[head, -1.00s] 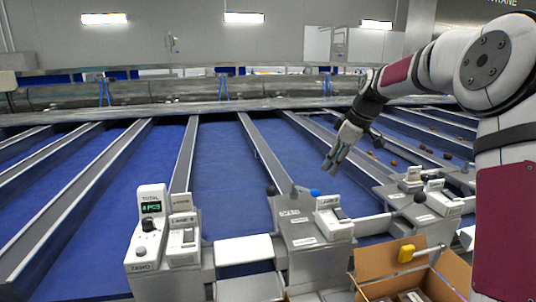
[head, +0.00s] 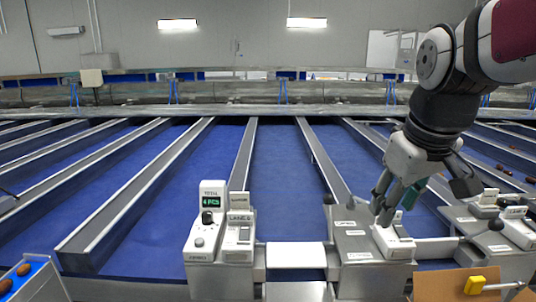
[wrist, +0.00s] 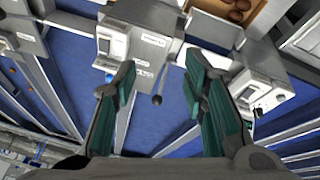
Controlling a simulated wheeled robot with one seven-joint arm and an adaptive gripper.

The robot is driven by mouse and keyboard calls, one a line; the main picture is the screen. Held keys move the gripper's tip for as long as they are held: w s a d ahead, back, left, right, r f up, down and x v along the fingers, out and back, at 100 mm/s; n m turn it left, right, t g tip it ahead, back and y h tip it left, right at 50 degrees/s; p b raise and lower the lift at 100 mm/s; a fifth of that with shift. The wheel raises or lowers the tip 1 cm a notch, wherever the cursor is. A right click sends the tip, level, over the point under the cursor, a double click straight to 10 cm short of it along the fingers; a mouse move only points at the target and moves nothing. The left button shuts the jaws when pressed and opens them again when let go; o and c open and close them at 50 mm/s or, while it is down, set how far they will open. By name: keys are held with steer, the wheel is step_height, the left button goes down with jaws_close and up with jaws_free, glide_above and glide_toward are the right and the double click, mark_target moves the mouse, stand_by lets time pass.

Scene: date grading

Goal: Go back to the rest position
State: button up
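My gripper (head: 408,190) is in the right half of the head view, over a grey lane control box (head: 362,245) and its white switch unit (head: 393,240). In the wrist view my gripper (wrist: 158,90) shows two green-padded fingers set wide apart, with nothing between them. A black-knobbed lever (wrist: 157,99) shows in the gap between the fingers, below them. I cannot tell the exact height of the fingertips above the box.
A control unit with a green display (head: 211,203) stands at centre left. A cardboard box (head: 440,286) with a yellow-handled thing (head: 474,285) is at lower right. Blue lanes (head: 285,165) run away behind.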

steer(key=s+a+f+m, duration=0.1)
steer(key=s+f, duration=0.1)
steer(key=s, duration=0.5)
steer(key=s+a+f+m+t, duration=0.1)
steer(key=s+f+m, duration=0.1)
steer(key=s, duration=0.5)
steer(key=shift+s+f+y, duration=0.3)
steer(key=shift+s+f, duration=0.05)
steer(key=shift+f, duration=0.15)
